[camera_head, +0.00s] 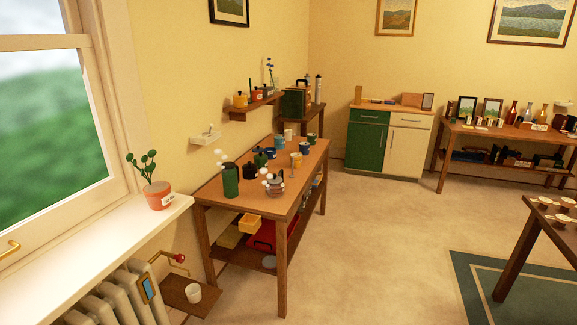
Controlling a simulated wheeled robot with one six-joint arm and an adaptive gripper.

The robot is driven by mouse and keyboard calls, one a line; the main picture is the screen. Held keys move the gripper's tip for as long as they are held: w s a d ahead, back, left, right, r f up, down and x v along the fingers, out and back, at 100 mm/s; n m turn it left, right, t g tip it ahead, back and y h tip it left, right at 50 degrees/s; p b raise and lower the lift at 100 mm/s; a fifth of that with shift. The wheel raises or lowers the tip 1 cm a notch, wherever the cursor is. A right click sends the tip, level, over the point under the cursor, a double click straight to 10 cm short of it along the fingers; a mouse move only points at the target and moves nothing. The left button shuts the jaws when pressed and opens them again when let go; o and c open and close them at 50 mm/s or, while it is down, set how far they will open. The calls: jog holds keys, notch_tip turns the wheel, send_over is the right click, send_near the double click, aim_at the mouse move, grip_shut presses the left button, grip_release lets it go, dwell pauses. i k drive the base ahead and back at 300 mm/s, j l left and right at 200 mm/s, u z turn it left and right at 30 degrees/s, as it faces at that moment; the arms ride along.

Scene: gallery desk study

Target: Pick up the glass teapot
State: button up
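A small round pot that looks like the glass teapot (276,188) stands near the front edge of the wooden table (298,200) in the head view. It looks see-through with a darker brownish tint, and white round blobs show at its upper left. Its handle and spout are too small to make out surely. A tall green vessel (230,180) stands to its left, and dark pots (250,171) stand behind it. My gripper is not in view.
A potted plant (158,195) stands on the windowsill at left. A radiator (120,295) and low shelf (188,293) are in front. Open floor (370,240) lies right of the table.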

aim_at(278, 190)
jog(key=i+l+z, duration=0.25)
jog(key=i, duration=0.6)
jog(key=i+z, duration=0.25)
jog(key=i, duration=0.65)
jog(key=i+u, duration=0.15)
jog(key=i, duration=0.35)
jog(key=i+l+u, duration=0.15)
jog(key=i, duration=0.35)
jog(key=i+l+u, duration=0.15)
jog(key=i, duration=0.35)
jog(key=i+l+u, duration=0.1)
jog(key=i+l, duration=0.2)
jog(key=i, duration=0.2)
